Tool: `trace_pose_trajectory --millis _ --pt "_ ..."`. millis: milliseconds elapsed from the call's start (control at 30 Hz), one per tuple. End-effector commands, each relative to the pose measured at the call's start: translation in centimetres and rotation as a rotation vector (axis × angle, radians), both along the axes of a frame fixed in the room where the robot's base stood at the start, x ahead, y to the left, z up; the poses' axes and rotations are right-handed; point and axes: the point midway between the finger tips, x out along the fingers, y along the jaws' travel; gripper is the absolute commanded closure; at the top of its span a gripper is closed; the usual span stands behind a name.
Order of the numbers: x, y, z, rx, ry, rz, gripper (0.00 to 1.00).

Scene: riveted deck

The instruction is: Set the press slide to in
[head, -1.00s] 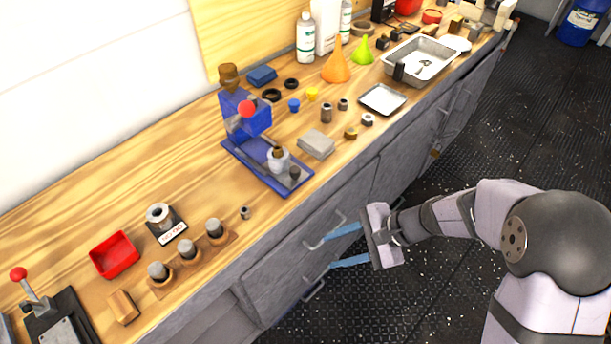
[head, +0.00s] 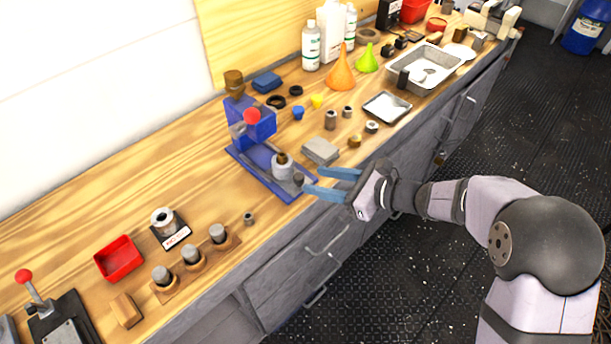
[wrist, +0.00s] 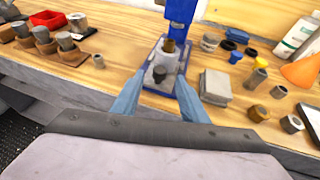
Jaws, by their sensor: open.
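The blue press (head: 252,125) with a red ball on its lever stands on a blue base near the bench's front edge. Its slide carries a pale grey round holder (head: 282,170) with a brown piece in it, at the front end of the base, out from under the press head. A dark knob (head: 298,178) is at the slide's front; it also shows in the wrist view (wrist: 158,75). My gripper (head: 310,181) is open and empty, its blue fingers pointing at the press. In the wrist view the knob appears between the fingertips; contact cannot be told.
A grey block stack (head: 320,151) stands close right of the press base. Metal bushings (head: 331,119) and a shallow tray (head: 387,107) are farther right. A red bin (head: 118,258) and a wooden rack of pegs (head: 191,258) stand left. Bench between rack and press is mostly clear.

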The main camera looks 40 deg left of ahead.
Motion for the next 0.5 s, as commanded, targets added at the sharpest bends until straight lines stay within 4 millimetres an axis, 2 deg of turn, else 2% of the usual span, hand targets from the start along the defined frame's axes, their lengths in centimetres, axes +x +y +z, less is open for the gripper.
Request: trace_pose_trajectory --millis 300,500 --pt "-0.9 3.6 -1.4 0.000 0.000 0.002 0.60" --pt "-1.1 4.5 -1.9 0.000 -0.002 0.001 0.60"
